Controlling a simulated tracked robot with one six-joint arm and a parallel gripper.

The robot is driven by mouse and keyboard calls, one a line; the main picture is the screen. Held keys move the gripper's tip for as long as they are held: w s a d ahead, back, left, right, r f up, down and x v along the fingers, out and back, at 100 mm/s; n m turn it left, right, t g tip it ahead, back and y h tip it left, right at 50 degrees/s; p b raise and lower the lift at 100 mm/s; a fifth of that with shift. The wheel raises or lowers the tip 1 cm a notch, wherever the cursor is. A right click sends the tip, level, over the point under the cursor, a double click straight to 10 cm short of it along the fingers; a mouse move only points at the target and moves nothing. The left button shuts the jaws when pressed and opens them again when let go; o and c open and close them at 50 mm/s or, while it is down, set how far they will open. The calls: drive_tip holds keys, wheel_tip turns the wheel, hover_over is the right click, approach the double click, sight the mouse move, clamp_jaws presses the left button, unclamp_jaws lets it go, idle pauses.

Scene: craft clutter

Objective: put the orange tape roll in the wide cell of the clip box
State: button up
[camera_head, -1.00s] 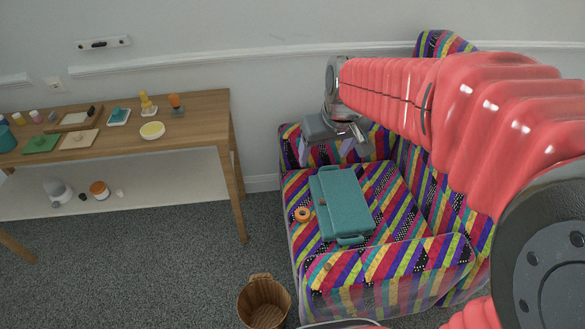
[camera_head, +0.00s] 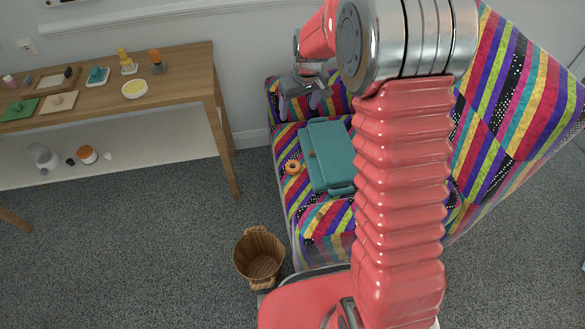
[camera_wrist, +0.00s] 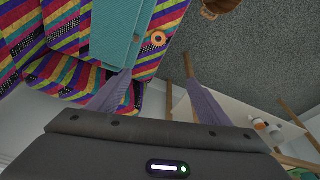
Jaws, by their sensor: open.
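The orange tape roll (camera_head: 293,167) lies on the striped armchair seat, just left of a teal box (camera_head: 333,157). In the wrist view the roll (camera_wrist: 158,38) is beside the teal box (camera_wrist: 112,32), close to the seat edge. The teal box looks closed from above, with a handle at its front; I cannot see any cells inside. My gripper (camera_head: 302,100) is above the back of the seat, beyond the box. In the wrist view its two fingers (camera_wrist: 163,95) are spread wide with nothing between them.
The striped armchair (camera_head: 510,90) has a tall back and arms around the seat. A wooden table (camera_head: 185,70) with craft items stands to the left. A wooden basket (camera_head: 259,257) is on the carpet in front. The carpet between table and chair is clear.

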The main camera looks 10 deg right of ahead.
drive_tip(key=w+f, duration=0.3)
drive_tip(key=f, duration=1)
drive_tip(key=w+f+n+g, duration=0.1)
drive_tip(key=w+f, duration=0.2)
drive_tip(key=f, duration=1.1)
drive_tip(key=shift+d, duration=0.3)
drive_tip(key=shift+w+f, duration=0.1)
approach(293, 165)
drive_tip(key=shift+s+a+f, duration=0.35)
drive_tip(key=shift+s+f, duration=0.2)
drive_tip(key=shift+f, duration=0.25)
drive_tip(key=shift+f, duration=0.1)
drive_tip(key=shift+w+f, duration=0.25)
drive_tip(key=shift+f, duration=1)
drive_tip(key=shift+w+f, duration=0.2)
drive_tip(key=shift+f, duration=1.05)
drive_tip(key=shift+c, duration=0.6)
